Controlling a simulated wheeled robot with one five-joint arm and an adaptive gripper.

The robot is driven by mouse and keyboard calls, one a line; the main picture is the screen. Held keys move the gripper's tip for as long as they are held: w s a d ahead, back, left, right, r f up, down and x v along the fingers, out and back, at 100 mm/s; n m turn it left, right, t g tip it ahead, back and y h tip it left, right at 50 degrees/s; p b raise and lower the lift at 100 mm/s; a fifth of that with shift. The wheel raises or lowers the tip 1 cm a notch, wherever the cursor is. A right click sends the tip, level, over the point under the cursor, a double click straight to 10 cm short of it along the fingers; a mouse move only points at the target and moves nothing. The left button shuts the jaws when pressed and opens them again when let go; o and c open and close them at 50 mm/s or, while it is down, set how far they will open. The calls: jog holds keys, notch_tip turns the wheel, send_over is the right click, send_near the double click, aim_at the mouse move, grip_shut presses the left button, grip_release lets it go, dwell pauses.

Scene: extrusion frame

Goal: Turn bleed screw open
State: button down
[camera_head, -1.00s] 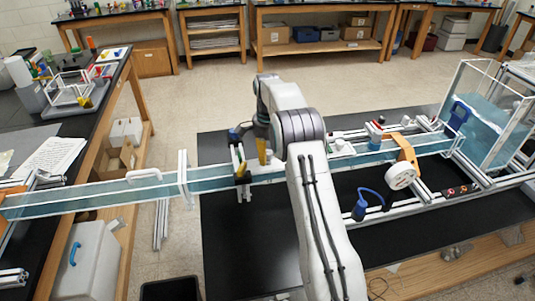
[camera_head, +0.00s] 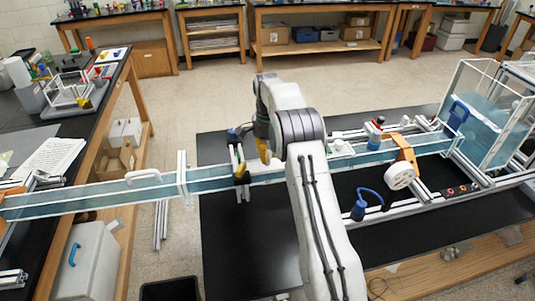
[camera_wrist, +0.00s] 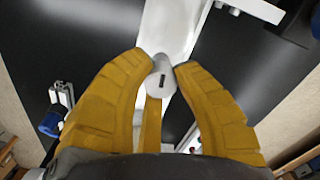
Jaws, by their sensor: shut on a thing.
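My gripper (camera_wrist: 160,64) has yellow fingers, closed around a small pale grey round piece with a dark slot (camera_wrist: 161,80), which looks like the bleed screw head. The fingertips are against its sides, and a third yellow strip shows below it. In the head view, my gripper (camera_head: 263,150) is above the long water channel, left of the arm. The screw is hidden there, and its degree of opening cannot be told.
The long clear water channel (camera_head: 90,200) runs from the left bench to the water tank (camera_head: 485,125) at right. An orange bracket with a white wheel (camera_head: 402,175) and a blue-handled part (camera_head: 362,208) stand along the frame. Black bench top lies around it.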

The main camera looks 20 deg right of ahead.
jog(key=n, duration=0.6)
jog(key=shift+s+f, duration=0.15)
jog(key=shift+f, duration=0.05)
jog(key=n, duration=0.5)
jog(key=shift+s+f+n, duration=0.1)
jog(key=shift+n, duration=0.2)
dwell(0.3)
jog(key=c, duration=0.9)
grip_release()
jog(key=shift+r, duration=0.2)
jog(key=shift+c, duration=0.2)
jog(key=shift+r, duration=0.15)
notch_tip(320, 180, up, 6)
jog(key=shift+r, duration=0.6)
